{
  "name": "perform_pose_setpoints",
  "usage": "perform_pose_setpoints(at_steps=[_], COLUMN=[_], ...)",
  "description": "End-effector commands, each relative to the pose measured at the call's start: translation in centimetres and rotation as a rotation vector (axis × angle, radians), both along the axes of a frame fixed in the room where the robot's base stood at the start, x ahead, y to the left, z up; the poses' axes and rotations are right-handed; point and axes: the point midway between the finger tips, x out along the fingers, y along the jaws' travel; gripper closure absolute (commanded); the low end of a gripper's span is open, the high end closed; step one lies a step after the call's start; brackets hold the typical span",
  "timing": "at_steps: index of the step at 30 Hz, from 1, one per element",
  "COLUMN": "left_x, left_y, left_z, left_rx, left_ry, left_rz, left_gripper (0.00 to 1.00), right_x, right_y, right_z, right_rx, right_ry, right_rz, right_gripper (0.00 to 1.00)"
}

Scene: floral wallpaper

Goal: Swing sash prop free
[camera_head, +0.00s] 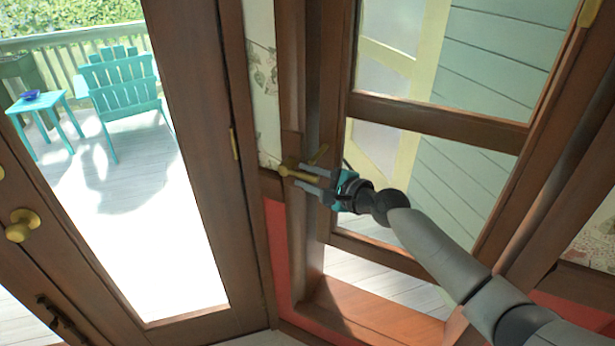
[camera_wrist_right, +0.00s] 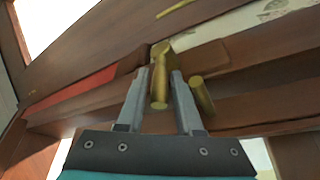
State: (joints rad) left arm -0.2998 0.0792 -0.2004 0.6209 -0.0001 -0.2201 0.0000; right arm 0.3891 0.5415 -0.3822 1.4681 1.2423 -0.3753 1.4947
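The sash prop appears to be the brass piece (camera_head: 300,176) on the wooden frame left of the window; a thin brass arm slants up from it. In the right wrist view a brass bar (camera_wrist_right: 160,78) lies between my fingertips, and a second brass stub (camera_wrist_right: 202,95) sits just right of the right finger. My right gripper (camera_head: 309,180) reaches in from the right, its two grey fingers on either side of the bar, also seen in the wrist view (camera_wrist_right: 160,84). I cannot tell whether both fingers press on it. The window sash (camera_head: 440,116) is wood-framed. My left gripper is out of view.
A glazed wooden door (camera_head: 205,150) with a brass knob (camera_head: 22,225) stands at the left. Beyond it are a turquoise chair (camera_head: 122,82) and small table on a deck. The window sill (camera_head: 370,312) lies below my right arm.

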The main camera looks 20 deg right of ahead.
Motion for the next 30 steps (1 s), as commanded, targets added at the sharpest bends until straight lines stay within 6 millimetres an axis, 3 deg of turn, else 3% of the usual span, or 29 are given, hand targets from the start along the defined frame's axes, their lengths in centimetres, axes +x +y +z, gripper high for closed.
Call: perform_pose_setpoints(at_steps=[1,9,30], left_x=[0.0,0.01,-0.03], left_y=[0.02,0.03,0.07], left_z=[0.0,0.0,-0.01], left_rx=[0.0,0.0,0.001], left_ry=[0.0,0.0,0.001], left_rz=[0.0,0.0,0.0], left_gripper=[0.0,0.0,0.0], right_x=[-0.02,-0.02,-0.01], right_y=[-0.01,-0.04,-0.05], right_z=[-0.01,-0.01,-0.02], right_rx=[0.0,0.0,0.0], right_ry=[0.0,0.0,0.0], right_rz=[0.0,0.0,-0.001], right_gripper=[0.72,1.0,1.0])
